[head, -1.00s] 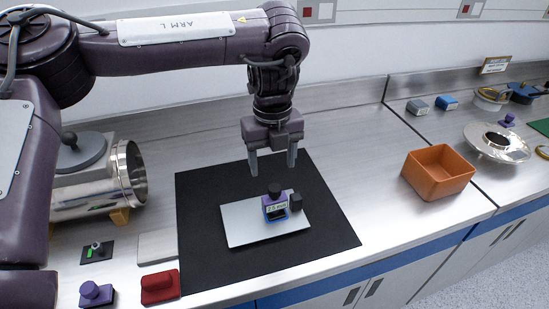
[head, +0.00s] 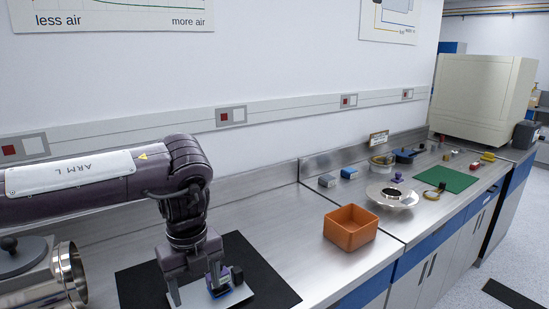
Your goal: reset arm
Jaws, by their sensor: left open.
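My left arm comes in from the left, and my left gripper (head: 194,285) points down, open, with nothing seen between its fingers. It hangs over or in front of the black mat (head: 268,272) and the pale plate (head: 240,294) on it. A small purple block with a dark knob (head: 218,287) sits on the plate, partly hidden behind the right finger. I cannot tell how high the fingertips are above the plate. My right gripper is out of view.
An orange open box (head: 350,231) stands right of the mat. Beyond it are a round metal flange (head: 391,198), a green mat (head: 446,180) and small blocks. Bare bench lies between mat and box.

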